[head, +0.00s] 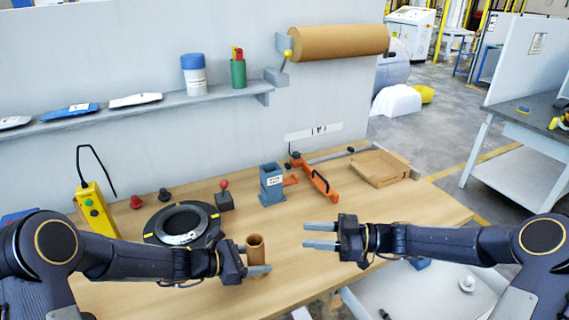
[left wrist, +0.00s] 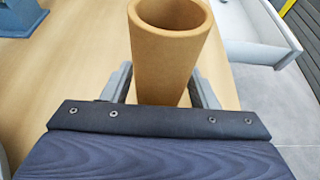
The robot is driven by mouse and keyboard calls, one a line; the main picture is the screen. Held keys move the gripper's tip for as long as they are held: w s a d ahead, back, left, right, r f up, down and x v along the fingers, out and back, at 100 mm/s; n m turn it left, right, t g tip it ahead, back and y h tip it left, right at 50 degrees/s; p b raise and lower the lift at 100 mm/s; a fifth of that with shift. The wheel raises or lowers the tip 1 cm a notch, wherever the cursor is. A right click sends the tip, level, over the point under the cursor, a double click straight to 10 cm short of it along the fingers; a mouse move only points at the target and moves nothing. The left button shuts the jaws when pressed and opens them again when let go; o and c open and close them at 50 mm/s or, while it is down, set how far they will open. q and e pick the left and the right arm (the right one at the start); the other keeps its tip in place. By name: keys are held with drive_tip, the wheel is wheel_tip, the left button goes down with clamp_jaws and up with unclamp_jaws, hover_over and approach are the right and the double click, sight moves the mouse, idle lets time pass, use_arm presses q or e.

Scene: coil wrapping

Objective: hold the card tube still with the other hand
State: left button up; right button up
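The brown card tube (head: 256,247) stands upright near the table's front edge. It fills the upper middle of the left wrist view (left wrist: 168,60), its hollow top facing the camera. My left gripper (head: 254,260) has one finger on each side of the tube, low down. The fingers look apart, with narrow gaps beside the tube; firm contact does not show. My right gripper (head: 320,236) is open and empty, to the right of the tube above the table, fingers pointing left. The black ring-shaped coil (head: 183,223) lies left of the tube.
Behind stand a blue holder (head: 272,183), an orange tool (head: 318,180), a cardboard tray (head: 380,168) and a red-knobbed lever (head: 224,198). A yellow control box (head: 97,208) is at left. A brown roll (head: 338,42) hangs above. Bare table (head: 410,204) lies right of the tube.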

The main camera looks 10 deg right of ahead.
use_arm(q)
drive_tip(key=shift+o, duration=0.6)
